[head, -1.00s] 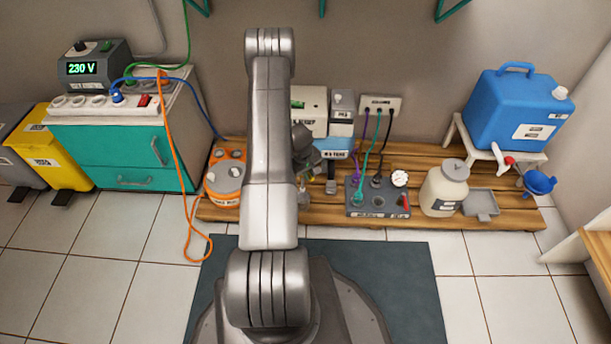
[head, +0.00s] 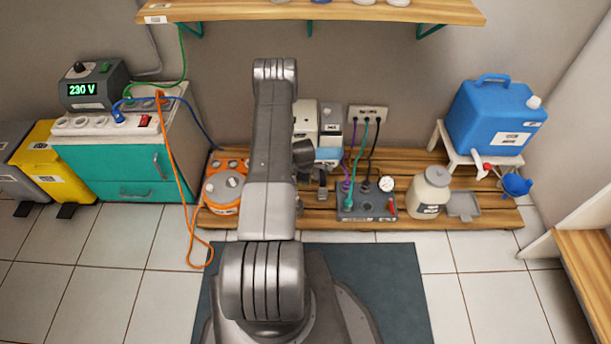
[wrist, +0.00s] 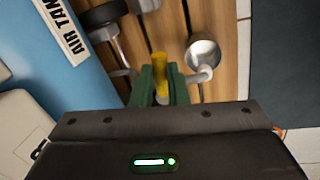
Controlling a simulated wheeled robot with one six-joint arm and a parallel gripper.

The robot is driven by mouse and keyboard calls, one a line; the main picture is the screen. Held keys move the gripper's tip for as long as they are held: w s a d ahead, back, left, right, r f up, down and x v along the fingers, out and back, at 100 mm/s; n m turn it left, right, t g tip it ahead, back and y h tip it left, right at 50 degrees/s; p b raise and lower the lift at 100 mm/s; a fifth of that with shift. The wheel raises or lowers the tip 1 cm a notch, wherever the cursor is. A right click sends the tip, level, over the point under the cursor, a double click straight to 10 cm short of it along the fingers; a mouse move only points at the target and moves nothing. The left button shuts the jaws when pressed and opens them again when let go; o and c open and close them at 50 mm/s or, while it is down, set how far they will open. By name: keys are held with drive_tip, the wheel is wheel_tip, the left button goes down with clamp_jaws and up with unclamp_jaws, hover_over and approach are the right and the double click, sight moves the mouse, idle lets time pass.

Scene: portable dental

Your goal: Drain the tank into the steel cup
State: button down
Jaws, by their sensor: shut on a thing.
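The blue tank (wrist: 75,50), labelled as an air tank, lies at the left of the wrist view. Its blue side also shows in the head view (head: 328,154), right of my arm. The steel cup (wrist: 204,52) stands on the wooden slats with its round mouth facing the camera. My gripper (wrist: 162,82) has dark green fingers shut on a narrow yellow lever (wrist: 160,66), left of the cup. The cup's handle lies close beside the right finger; I cannot tell whether they touch. In the head view my arm hides the gripper's fingertips and the cup.
A grey panel (head: 366,208) with cables and a gauge sits right of the tank. A cream jar (head: 429,190) and a blue canister (head: 493,116) stand further right. An orange round unit (head: 223,192) stands left of my arm. A wooden shelf (head: 330,11) hangs above.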

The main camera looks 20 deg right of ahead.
drive_tip(key=shift+w+d+n, duration=0.15)
drive_tip(key=shift+w+n, duration=0.3)
drive_tip(key=shift+n, duration=0.85)
drive_tip(key=c, duration=1.4)
unclamp_jaws()
wheel_tip(320, 180, up, 14)
drive_tip(key=s+p, duration=0.2)
drive_tip(key=shift+s+a+f, duration=0.2)
drive_tip(key=shift+s+a, duration=0.1)
drive_tip(key=shift+a, duration=0.05)
drive_tip(key=w+f, duration=0.1)
drive_tip(key=f, duration=0.3)
drive_tip(key=f+b, duration=0.1)
drive_tip(key=f, duration=0.4)
drive_tip(key=w+f+b, duration=0.1)
drive_tip(key=f, duration=0.3)
drive_tip(key=shift+w+d+f, duration=0.3)
drive_tip(key=shift+d+f, duration=0.1)
drive_tip(key=shift+r, duration=0.1)
